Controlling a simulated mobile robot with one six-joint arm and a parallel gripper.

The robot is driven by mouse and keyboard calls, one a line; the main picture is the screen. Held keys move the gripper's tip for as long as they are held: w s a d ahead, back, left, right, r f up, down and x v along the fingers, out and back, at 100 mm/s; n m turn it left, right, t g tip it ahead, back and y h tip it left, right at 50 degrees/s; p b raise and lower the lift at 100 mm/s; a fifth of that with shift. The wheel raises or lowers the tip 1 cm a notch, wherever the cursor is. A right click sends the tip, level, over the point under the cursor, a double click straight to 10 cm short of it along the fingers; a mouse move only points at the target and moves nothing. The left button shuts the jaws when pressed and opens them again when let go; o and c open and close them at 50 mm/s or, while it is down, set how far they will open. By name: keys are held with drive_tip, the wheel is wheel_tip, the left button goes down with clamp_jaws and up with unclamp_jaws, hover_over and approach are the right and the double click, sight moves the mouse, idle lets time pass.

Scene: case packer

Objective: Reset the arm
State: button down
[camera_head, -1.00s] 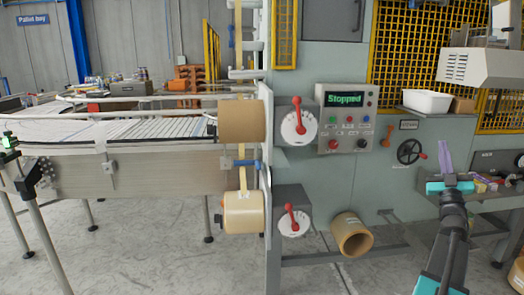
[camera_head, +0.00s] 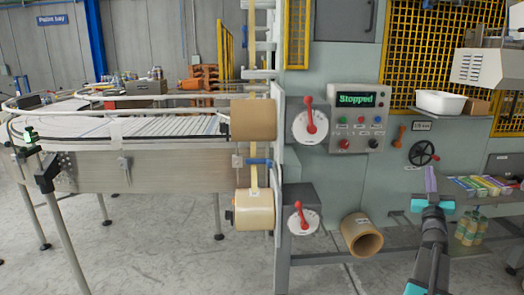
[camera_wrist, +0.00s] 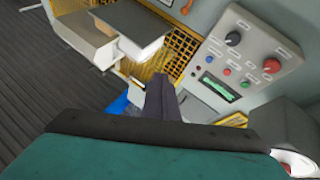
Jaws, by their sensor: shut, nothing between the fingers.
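My gripper (camera_head: 431,180) is at the right in the head view, in front of the grey case packer (camera_head: 385,200). Its purple fingers point up and are shut with nothing between them. In the wrist view the fingers (camera_wrist: 162,98) are together at the centre. My teal and dark arm reaches up to it from the bottom edge. The control panel (camera_head: 355,117) is left of and above the gripper, apart from it; its screen reads "Stopped". It also shows tilted in the wrist view (camera_wrist: 238,62).
A shelf with several colourful packets (camera_head: 484,187) is just right of my gripper. A black handwheel (camera_head: 422,153) is close above it. A white bin (camera_head: 440,103) stands higher up. A brown roll (camera_head: 361,236) sticks out low on the left. The conveyor (camera_head: 150,170) fills the left side.

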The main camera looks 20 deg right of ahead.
drive_tip(key=w+a+f+g+y, duration=0.2)
drive_tip(key=w+a+f, duration=0.2)
drive_tip(key=f, duration=0.5)
drive_tip(key=w+a+f+m+g+y, duration=0.1)
drive_tip(key=w+a+f, duration=0.35)
drive_tip(key=f, duration=0.55)
drive_tip(key=w+a+f+g+y, duration=0.2)
drive_tip(key=w+a+f, duration=0.25)
drive_tip(key=f, duration=0.45)
drive_tip(key=a+f+n+g+y, duration=0.1)
drive_tip(key=a+f+g+y, duration=0.4)
drive_tip(key=a+f, duration=1.6)
drive_tip(key=s+a+f+n+g+y, duration=0.1)
drive_tip(key=s+a+f+g+y, duration=0.15)
drive_tip(key=s+a+f, duration=0.65)
drive_tip(key=s+a+f+n+g+y, duration=0.2)
drive_tip(key=s+a+f+g, duration=0.15)
drive_tip(key=a+f, duration=0.55)
drive_tip(key=s+a+f+n+g, duration=0.1)
drive_tip(key=s+a+g, duration=0.2)
drive_tip(key=s+a, duration=0.5)
drive_tip(key=s+a+f+n+g+y, duration=0.1)
drive_tip(key=s+a+g, duration=0.3)
drive_tip(key=s+a, duration=0.5)
drive_tip(key=s+f+n, duration=0.1)
drive_tip(key=s, duration=0.7)
drive_tip(key=shift+s+a+f, duration=0.2)
drive_tip(key=shift+s+a, duration=0.05)
drive_tip(key=shift+s, duration=0.05)
